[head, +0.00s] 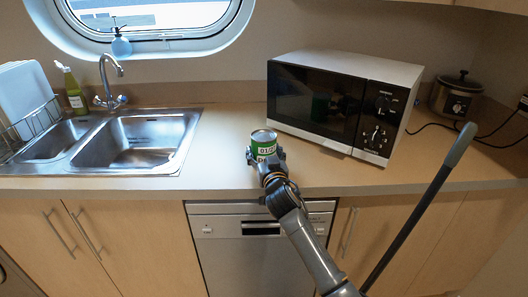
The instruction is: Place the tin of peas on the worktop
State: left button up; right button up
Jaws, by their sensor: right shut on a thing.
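The tin of peas (263,142) is a small green can with a white-lettered label and a metal lid. It is upright at the front part of the worktop (225,150), between the sink and the microwave. My right gripper (265,157) is shut on the tin from the front, with its fingers at the tin's lower sides. The fingers hide the tin's base, so I cannot tell whether it touches the worktop. My left gripper is not in view.
A microwave (340,103) stands behind and right of the tin. A double sink (130,143) with a tap (107,85) is at the left, beside a dish rack (35,122). A slow cooker (456,97) is at the far right. Bare worktop lies around the tin.

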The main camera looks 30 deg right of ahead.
jog(key=o, duration=1.6)
jog(key=shift+s, duration=0.15)
jog(key=v, duration=1.1)
jog(key=shift+s+a+b, duration=0.2)
jog(key=shift+s+b, duration=0.2)
